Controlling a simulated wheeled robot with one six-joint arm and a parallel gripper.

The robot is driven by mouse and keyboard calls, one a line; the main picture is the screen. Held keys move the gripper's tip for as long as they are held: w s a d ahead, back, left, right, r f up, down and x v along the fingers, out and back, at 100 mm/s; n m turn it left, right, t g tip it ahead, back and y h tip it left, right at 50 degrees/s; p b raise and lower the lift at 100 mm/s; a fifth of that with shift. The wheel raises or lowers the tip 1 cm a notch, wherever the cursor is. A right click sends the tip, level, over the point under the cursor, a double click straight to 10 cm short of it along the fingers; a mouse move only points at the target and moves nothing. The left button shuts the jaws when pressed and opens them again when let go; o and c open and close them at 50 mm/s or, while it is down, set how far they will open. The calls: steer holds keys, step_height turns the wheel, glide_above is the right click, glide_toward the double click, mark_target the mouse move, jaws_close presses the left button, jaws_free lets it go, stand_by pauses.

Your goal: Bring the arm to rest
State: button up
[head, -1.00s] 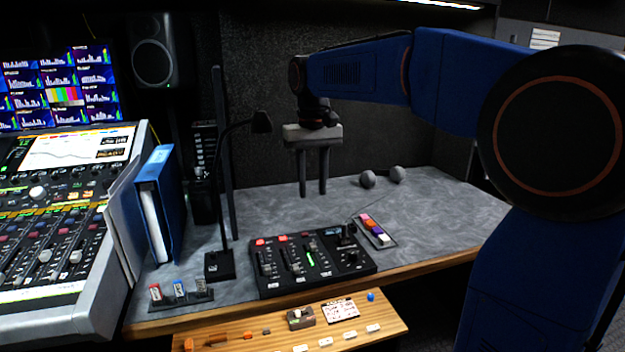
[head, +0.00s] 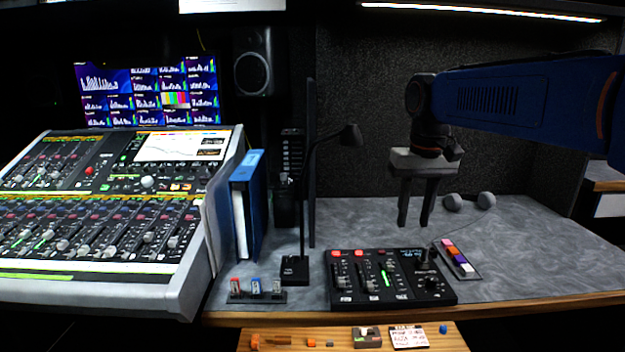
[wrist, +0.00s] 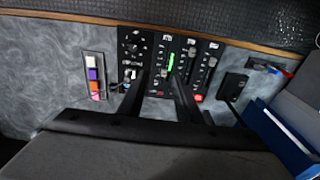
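My gripper (head: 415,222) hangs pointing down above the back right part of the small black control panel (head: 390,288) on the grey desk. Its two dark fingers are apart with nothing between them. In the wrist view my gripper (wrist: 155,92) also shows its fingers spread, with the black control panel (wrist: 168,60) beyond them. My blue arm (head: 530,105) reaches in from the right of the head view, above the desk.
A gooseneck lamp (head: 305,200) and a blue binder (head: 250,205) stand left of the panel. A large mixing console (head: 105,215) fills the left. A strip of coloured blocks (head: 458,258) lies right of the panel. The desk's right side (head: 550,250) is clear.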

steer(key=s+d+f+t, duration=0.2)
steer(key=s+f, duration=0.6)
steer(key=s, duration=0.3)
steer(key=s+d+f+t, duration=0.2)
steer(key=s+d+f, duration=0.1)
steer(key=s+f, duration=0.6)
steer(key=s, duration=0.3)
